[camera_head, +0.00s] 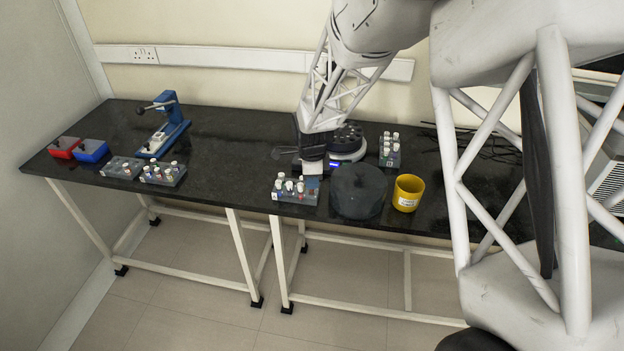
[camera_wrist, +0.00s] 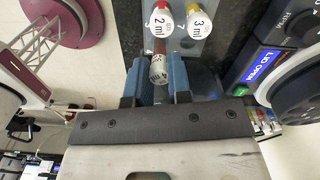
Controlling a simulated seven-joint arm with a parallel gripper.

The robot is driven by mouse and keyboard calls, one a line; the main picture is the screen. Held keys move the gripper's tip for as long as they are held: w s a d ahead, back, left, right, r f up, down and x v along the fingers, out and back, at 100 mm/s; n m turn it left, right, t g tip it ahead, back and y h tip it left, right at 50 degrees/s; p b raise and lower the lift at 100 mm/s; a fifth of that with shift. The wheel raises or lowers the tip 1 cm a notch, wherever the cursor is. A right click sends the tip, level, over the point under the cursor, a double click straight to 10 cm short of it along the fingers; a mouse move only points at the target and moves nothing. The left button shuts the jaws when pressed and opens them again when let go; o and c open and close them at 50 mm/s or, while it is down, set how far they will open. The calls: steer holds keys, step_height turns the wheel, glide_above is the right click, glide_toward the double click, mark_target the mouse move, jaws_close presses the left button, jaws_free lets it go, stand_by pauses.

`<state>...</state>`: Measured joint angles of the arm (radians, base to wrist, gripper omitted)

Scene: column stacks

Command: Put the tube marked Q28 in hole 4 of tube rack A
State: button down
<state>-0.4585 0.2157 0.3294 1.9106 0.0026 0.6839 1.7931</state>
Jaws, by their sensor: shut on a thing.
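My gripper (camera_wrist: 158,84) has its two blue fingers closed on a tube (camera_wrist: 158,68) with a white cap; the cap lettering appears to read "4 ml". No Q28 mark is readable on it. Beside the fingers, two more capped tubes, one with red "2 ml" (camera_wrist: 161,22) and one with yellow "3" (camera_wrist: 195,22), stand in a grey rack (camera_wrist: 188,47). In the head view my gripper (camera_head: 312,172) is low at the right end of a grey rack (camera_head: 284,198) holding several tubes.
A centrifuge (camera_head: 357,152) with a lit display stands behind, its display reading "LID OPEN" (camera_wrist: 262,66). A dark round drum (camera_head: 358,192) and a yellow cup (camera_head: 408,193) stand to the right. Other racks stand at left (camera_head: 163,175) and back right (camera_head: 389,158). A blue press (camera_head: 172,130) stands at left.

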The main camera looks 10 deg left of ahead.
steer(key=shift+f, duration=1.05)
stand_by(0.4)
steer(key=c, duration=1)
jaws_free()
steer(key=shift+o, duration=0.6)
steer(key=shift+o, duration=1.1)
steer(key=shift+r, duration=0.15)
steer(key=shift+r, duration=2.85)
